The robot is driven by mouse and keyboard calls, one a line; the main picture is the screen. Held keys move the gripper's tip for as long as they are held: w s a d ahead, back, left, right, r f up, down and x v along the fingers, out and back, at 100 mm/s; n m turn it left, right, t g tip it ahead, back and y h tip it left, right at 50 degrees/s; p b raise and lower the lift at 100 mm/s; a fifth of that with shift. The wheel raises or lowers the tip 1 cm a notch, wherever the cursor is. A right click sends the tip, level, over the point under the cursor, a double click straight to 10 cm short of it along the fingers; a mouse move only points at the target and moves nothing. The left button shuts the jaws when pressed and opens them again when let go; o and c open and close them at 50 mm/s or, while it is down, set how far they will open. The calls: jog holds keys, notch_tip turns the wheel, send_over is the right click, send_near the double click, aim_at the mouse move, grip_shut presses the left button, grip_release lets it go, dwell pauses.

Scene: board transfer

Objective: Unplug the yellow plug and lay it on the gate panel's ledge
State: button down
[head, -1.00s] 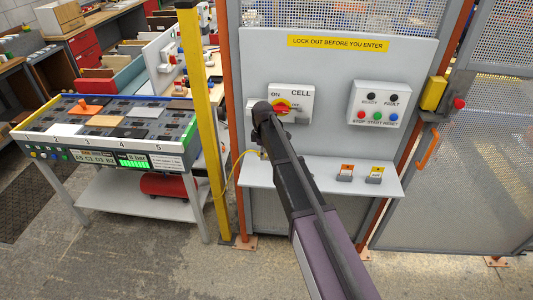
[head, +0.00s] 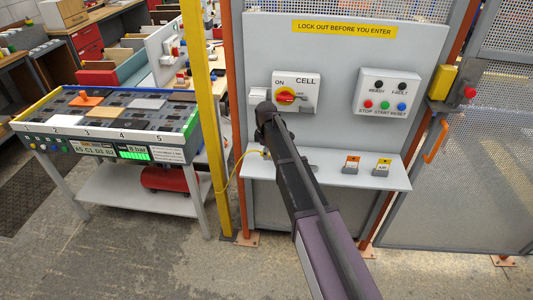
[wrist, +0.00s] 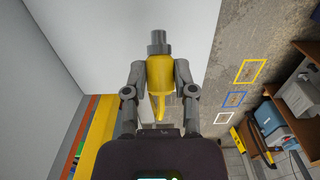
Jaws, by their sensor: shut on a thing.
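The yellow plug (wrist: 160,70) with a grey cylindrical tip sits between the fingers of my gripper (wrist: 160,76) in the wrist view. The fingers are shut on its yellow body, and the grey tip points away from me with nothing around it. In the head view my arm hides the fingers and most of the plug. A yellow cable (head: 228,181) runs from the yellow post up to the ledge's left end. The gate panel's ledge (head: 330,181) is a pale shelf below the panel (head: 333,130). I cannot tell whether the plug touches the ledge.
A red-and-yellow CELL switch (head: 286,97) and a button box (head: 387,95) are on the panel. A yellow post (head: 205,110) and a parts table (head: 110,120) are at left.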

jog(key=shift+f+b, duration=0.85)
jog(key=shift+f, duration=0.25)
jog(key=shift+c, duration=1.8)
grip_release()
jog(key=s+d+m, duration=1.7)
jog(key=s+d, duration=0.7)
jog(key=s, duration=0.2)
jog(key=shift+d+m, duration=0.3)
jog(key=shift+d, duration=0.05)
